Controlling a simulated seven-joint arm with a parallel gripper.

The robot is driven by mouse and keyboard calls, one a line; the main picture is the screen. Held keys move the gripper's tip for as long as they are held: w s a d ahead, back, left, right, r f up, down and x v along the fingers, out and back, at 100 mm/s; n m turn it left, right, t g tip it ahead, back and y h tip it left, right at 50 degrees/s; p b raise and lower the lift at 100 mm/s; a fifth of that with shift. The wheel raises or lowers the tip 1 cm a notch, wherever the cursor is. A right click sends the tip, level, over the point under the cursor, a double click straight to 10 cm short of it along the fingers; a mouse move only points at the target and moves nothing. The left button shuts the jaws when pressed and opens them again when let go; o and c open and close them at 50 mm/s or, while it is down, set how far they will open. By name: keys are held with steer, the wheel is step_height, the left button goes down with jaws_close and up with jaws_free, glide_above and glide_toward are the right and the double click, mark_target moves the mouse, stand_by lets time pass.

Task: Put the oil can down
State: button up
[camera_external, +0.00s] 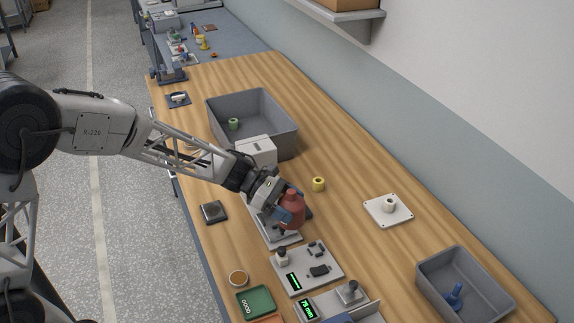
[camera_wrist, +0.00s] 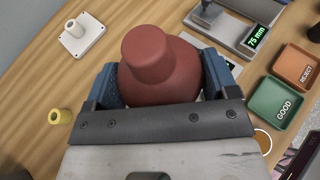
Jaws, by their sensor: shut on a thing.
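The oil can is a red, rounded can with a narrower neck (camera_external: 292,212). In the wrist view the red can (camera_wrist: 160,62) fills the space between the two blue fingers. My gripper (camera_external: 289,216) is shut on it, one finger on each side. In the external view the can is in front of the sewing-machine-like white device (camera_external: 258,150), over or near its grey base plate (camera_external: 275,238). I cannot tell whether the can's underside touches anything; its lower part is hidden by the fingers.
A large grey bin (camera_external: 285,145) holds a green bobbin. A yellow bobbin (camera_external: 318,184) and a white plate with a post (camera_external: 388,210) stand on the wooden bench. A smaller grey bin (camera_external: 437,293) holds a blue object. Gauges and the green GOOD tray (camera_external: 255,301) are at the front. Bench right of the yellow bobbin is clear.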

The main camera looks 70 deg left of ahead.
steer(key=s+a+f+n+t+y, duration=0.1)
steer(key=s+a+f+n+y, duration=0.1)
steer(key=s, duration=1.3)
steer(key=s+a+f+n+t+y, duration=0.2)
steer(key=s+f, duration=0.3)
steer(key=s, duration=1)
steer(key=shift+f+n+y, duration=0.25)
steer(key=shift+n+y, duration=0.55)
steer(key=shift+a, duration=0.1)
steer(key=shift+w, duration=0.1)
steer(key=shift+t, duration=0.3)
steer(key=w+a, duration=0.3)
steer(key=w, duration=0.1)
steer(key=w+a+f, duration=0.1)
steer(key=w+a, duration=0.2)
steer(key=w, duration=0.2)
steer(key=w+a, duration=0.3)
steer(key=w, duration=0.1)
steer(key=shift+w+f, duration=0.15)
steer(key=shift+f, duration=0.1)
steer(key=shift+f, duration=1.75)
